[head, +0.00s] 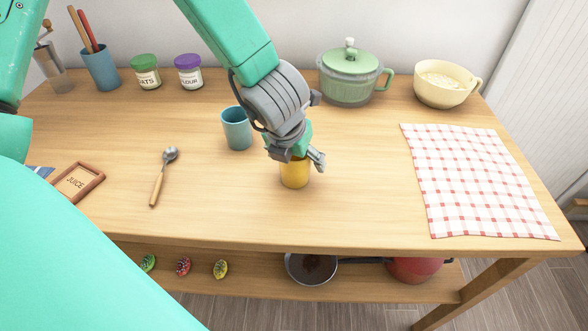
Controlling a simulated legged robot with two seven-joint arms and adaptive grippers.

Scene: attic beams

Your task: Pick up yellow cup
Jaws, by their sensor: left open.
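The yellow cup (295,175) stands upright on the wooden table, near the middle of its front half. My left gripper (301,156) is right over the cup and hides its rim and upper part. One finger shows at the cup's upper right side. The gripper is open, and I cannot tell whether it touches the cup. My right gripper is not in view.
A blue cup (237,128) stands close to the left of my gripper. A spoon (163,176), a juice sign (77,181) and a checked cloth (476,180) lie on the table (220,215). A green pot (347,80) and a cream bowl (444,84) stand behind.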

